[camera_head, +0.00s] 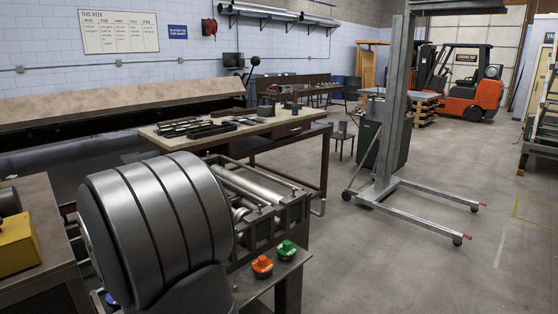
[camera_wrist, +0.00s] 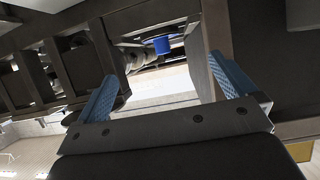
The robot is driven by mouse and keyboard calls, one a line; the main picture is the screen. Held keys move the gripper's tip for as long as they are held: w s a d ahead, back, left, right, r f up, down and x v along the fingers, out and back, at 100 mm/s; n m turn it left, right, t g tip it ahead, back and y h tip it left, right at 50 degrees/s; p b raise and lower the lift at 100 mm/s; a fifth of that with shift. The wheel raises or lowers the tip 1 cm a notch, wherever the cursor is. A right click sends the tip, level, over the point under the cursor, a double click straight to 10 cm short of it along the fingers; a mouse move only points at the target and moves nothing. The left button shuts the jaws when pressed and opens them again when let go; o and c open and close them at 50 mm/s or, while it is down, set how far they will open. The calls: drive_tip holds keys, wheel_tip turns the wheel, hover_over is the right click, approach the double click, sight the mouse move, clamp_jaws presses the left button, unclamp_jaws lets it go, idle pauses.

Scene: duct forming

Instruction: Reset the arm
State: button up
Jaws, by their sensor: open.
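My gripper (camera_wrist: 166,72) shows in the wrist view with its two blue-padded fingers spread wide apart. I see nothing held between them. Beyond the fingers is a dark metal frame (camera_wrist: 222,28) with a blue round part (camera_wrist: 162,45) and some rollers, apparently close to the gripper. My gripper is not visible in the head view. The roller machine (camera_head: 262,205) stands at the front centre of the head view.
An orange button (camera_head: 262,266) and a green button (camera_head: 286,249) sit on the machine's front ledge. A workbench (camera_head: 270,124) with tools stands behind. A wheeled lift (camera_head: 388,185) stands to the right, and an orange forklift (camera_head: 470,95) farther back. The right floor is mostly clear.

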drive_tip(key=shift+v, duration=0.8)
drive_tip(key=shift+w, duration=0.1)
drive_tip(key=v, duration=0.9)
drive_tip(key=w+a+r+n+g+h, duration=0.1)
drive_tip(key=w+a+r, duration=0.15)
drive_tip(key=w, duration=0.25)
drive_tip(key=w+a+r+g+h, duration=0.1)
drive_tip(key=w+a+r, duration=0.1)
drive_tip(key=w+a, duration=0.25)
drive_tip(key=w+a+r+n+g+h, duration=0.1)
drive_tip(key=w+a+r+n+g, duration=0.1)
drive_tip(key=r, duration=0.5)
drive_tip(key=w+a+r+n+g+h, duration=0.1)
drive_tip(key=w+a+r+g+h, duration=0.1)
drive_tip(key=w+a+r, duration=0.4)
drive_tip(key=shift+a+r+n+g, duration=0.35)
drive_tip(key=shift+r+n+g, duration=0.05)
drive_tip(key=shift+r+g, duration=0.5)
idle(1.2)
drive_tip(key=shift+s, duration=0.1)
